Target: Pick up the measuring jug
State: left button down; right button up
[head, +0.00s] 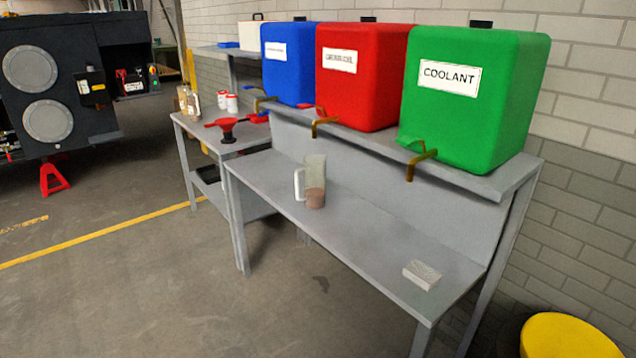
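The measuring jug (316,172) stands upright on the grey metal bench (361,233), left of the bench's middle. It is a tall, greyish see-through cylinder with a white handle on its left side. Its lower part looks brownish, and I cannot tell whether that is liquid or the jug itself. Nothing touches or covers the jug. Neither of my grippers shows in the head view.
Blue (289,62), red (358,77) and green (474,98) tanks with brass taps sit on a raised shelf behind the jug. A pale block (421,274) lies at the bench's right. A side table (243,134) holds red funnels and bottles. The floor in front is clear.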

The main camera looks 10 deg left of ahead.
aim_at(313, 168)
jog(key=i+j+z, duration=0.1)
jog(key=j+z, duration=0.25)
jog(key=j, duration=1.35)
jog(key=j+z, duration=0.3)
jog(key=j, duration=1.35)
jog(key=k, duration=0.05)
